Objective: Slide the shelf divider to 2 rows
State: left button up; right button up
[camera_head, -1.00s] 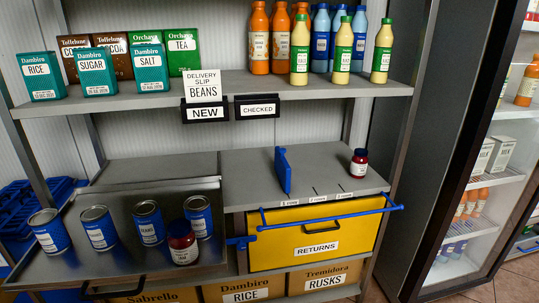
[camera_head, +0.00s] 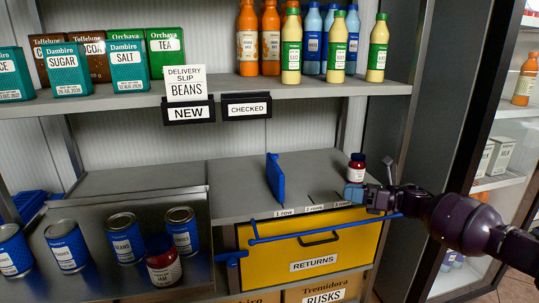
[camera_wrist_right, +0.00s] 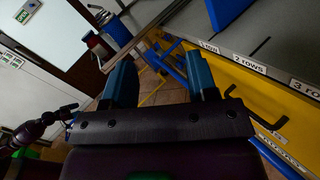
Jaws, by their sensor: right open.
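The blue shelf divider (camera_head: 275,178) stands upright on the grey lower shelf, in line with the "1 row" label (camera_head: 285,213). The "2 rows" label (camera_head: 314,209) is to its right, with a dark line on the shelf behind it. In the right wrist view, part of the divider (camera_wrist_right: 228,12) shows at the top, above the "2 rows" label (camera_wrist_right: 250,62). My right gripper (camera_head: 353,194) is at the shelf's front edge, right of the divider and apart from it. Its two blue fingers (camera_wrist_right: 160,70) are open with nothing between them.
A yellow returns drawer (camera_head: 318,255) with a blue rail (camera_head: 300,235) is below. A metal tray (camera_head: 100,216) with blue cans and a jam jar is at left. Shelf right of the divider is clear up to the jar.

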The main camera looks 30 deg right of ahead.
aim_at(275, 177)
jog(key=i, duration=0.85)
